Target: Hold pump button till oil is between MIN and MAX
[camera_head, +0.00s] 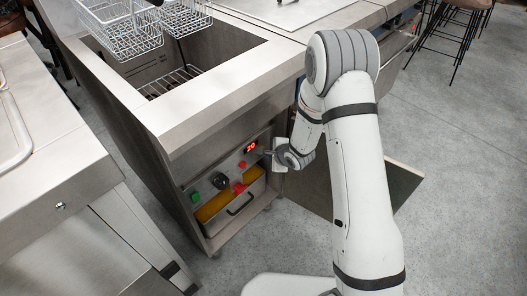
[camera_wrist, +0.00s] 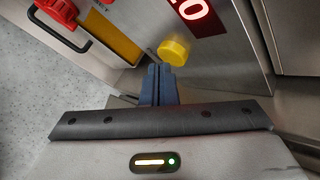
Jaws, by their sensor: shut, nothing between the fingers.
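The steel fryer's control panel (camera_head: 210,183) faces front. In the wrist view a round yellow button (camera_wrist: 173,51) sits just beyond the tips of my gripper (camera_wrist: 159,72); I cannot tell whether they touch. My gripper is shut and empty; in the head view it also shows (camera_head: 270,153) at the panel's right end. A red display (camera_head: 250,147) sits beside it. The open vat (camera_head: 215,43) shows a wire rack and bare walls; I see no oil surface or readable MIN and MAX marks. Yellow oil (camera_head: 214,206) shows in a drawer below the panel.
The panel also has a green button (camera_head: 195,197), a black knob (camera_head: 219,181) and red controls (camera_head: 240,188). Wire baskets (camera_head: 122,27) hang over the vat's back. A steel counter (camera_head: 50,165) stands at left. An open cabinet door (camera_head: 375,190) lies behind my arm.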

